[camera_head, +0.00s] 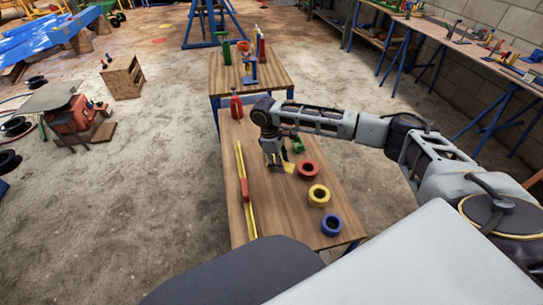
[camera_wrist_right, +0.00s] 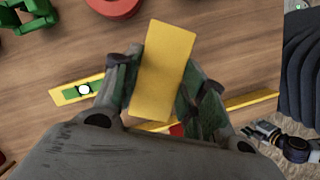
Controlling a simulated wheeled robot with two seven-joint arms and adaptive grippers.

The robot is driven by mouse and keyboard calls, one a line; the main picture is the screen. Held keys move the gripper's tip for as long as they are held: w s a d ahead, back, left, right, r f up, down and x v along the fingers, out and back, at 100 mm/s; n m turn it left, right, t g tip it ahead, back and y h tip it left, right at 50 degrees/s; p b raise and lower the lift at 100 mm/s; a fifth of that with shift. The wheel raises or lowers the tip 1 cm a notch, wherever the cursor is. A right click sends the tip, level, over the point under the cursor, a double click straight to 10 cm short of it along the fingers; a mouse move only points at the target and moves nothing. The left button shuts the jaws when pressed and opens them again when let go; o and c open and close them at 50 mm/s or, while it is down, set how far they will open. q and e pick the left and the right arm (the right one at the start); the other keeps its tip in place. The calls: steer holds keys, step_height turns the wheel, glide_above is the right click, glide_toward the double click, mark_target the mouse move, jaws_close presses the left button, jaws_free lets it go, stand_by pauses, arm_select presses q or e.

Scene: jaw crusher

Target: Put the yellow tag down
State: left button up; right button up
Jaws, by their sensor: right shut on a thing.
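The yellow tag (camera_wrist_right: 162,70) is a flat rectangular piece held between the two fingers of my right gripper (camera_wrist_right: 158,88). In the head view the right gripper (camera_head: 276,160) points down over the wooden table, and a bit of the yellow tag (camera_head: 289,168) shows beside its fingertips. I cannot tell whether the tag touches the tabletop. The fingers cover part of the tag's sides. My left gripper is not in view.
On the table (camera_head: 284,222), red (camera_head: 308,170), yellow (camera_head: 318,195) and blue (camera_head: 332,225) rolls line the right side. A long yellow bar with a red part (camera_head: 244,188) lies left. A green item (camera_head: 298,145) stands close by. Bare wood lies toward the front.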

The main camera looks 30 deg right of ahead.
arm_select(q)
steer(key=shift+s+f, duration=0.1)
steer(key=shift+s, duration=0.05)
arm_select(e)
steer(key=shift+w+d+n, duration=0.1)
steer(key=shift+w+n, duration=0.1)
steer(key=shift+n, duration=0.3)
steer(key=shift+w+d+n, duration=0.1)
steer(key=shift+n, duration=0.2)
steer(key=shift+r+n+h, duration=0.1)
steer(key=shift+n+h, duration=0.2)
steer(key=shift+s+d+r+n+t, duration=0.1)
steer(key=shift+s+d+n+t, duration=0.15)
steer(key=shift+n, duration=0.75)
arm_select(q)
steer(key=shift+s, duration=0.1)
arm_select(e)
steer(key=shift+d+n+t+h, duration=0.1)
steer(key=shift+n+t+h, duration=0.3)
steer(key=shift+n, duration=0.6)
